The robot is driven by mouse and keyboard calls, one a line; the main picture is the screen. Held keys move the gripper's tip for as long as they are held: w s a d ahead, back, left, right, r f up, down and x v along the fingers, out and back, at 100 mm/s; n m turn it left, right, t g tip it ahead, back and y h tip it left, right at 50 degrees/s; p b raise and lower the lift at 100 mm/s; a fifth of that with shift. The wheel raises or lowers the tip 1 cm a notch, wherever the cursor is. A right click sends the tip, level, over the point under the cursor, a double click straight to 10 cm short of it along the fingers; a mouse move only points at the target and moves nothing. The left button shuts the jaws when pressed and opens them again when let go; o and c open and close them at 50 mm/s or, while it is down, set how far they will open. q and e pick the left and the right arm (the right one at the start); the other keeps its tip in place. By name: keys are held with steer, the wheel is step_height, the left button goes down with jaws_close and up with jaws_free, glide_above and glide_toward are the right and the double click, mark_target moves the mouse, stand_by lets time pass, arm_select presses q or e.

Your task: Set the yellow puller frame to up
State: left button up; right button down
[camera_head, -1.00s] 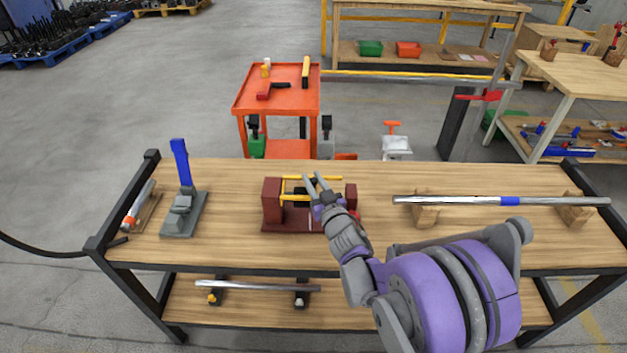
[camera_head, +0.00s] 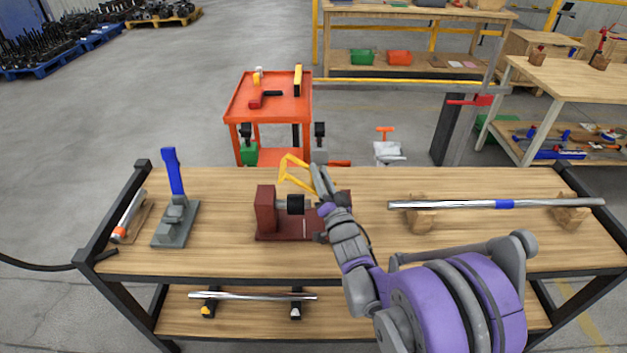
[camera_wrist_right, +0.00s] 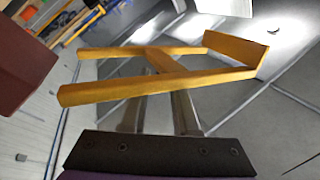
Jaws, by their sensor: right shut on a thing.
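The yellow puller frame (camera_head: 291,171) is tilted upward above the dark red base (camera_head: 298,226) on the workbench. My right gripper (camera_head: 318,178) is at the frame's right side, shut on it. In the right wrist view the yellow frame (camera_wrist_right: 165,72) spans the picture, with the grey fingers (camera_wrist_right: 168,105) at its near bar. A dark red block (camera_head: 266,208) and a black cylinder (camera_head: 295,204) stand at the left of the base. My arm hides part of the base's right end. My left gripper is not in view.
A tool with a blue upright handle (camera_head: 173,171) stands left on the workbench (camera_head: 380,177). A long metal bar (camera_head: 450,204) rests on wooden blocks at right. An orange cart (camera_head: 268,110) stands behind. Free bench top lies left of the base.

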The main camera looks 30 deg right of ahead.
steer(key=s+d+m+h, duration=0.1)
steer(key=m+h, duration=0.1)
steer(key=m, duration=0.2)
steer(key=s+d+m+h+b, duration=0.1)
steer(key=d+m, duration=0.1)
steer(key=m, duration=0.2)
steer(key=s+d+r+m+h, duration=0.1)
steer(key=d+m+h, duration=0.1)
steer(key=m, duration=0.2)
steer(key=shift+s+d+h, duration=0.15)
steer(key=shift+h, duration=0.15)
steer(key=shift+s+d+f+m+g+h+b, duration=0.15)
steer(key=shift+d+m+g+h, duration=0.25)
steer(key=shift+m, duration=0.5)
steer(key=shift+s+d+f+m+g+h+b, duration=0.1)
steer(key=shift+s+d+m+g+h+b, duration=0.2)
steer(key=shift+m, duration=0.6)
steer(key=shift+h, duration=0.3)
steer(key=c, duration=0.7)
jaws_free()
steer(key=b+v, duration=0.1)
steer(key=v, duration=0.9)
steer(key=shift+s+a, duration=0.2)
steer(key=shift+s, duration=0.2)
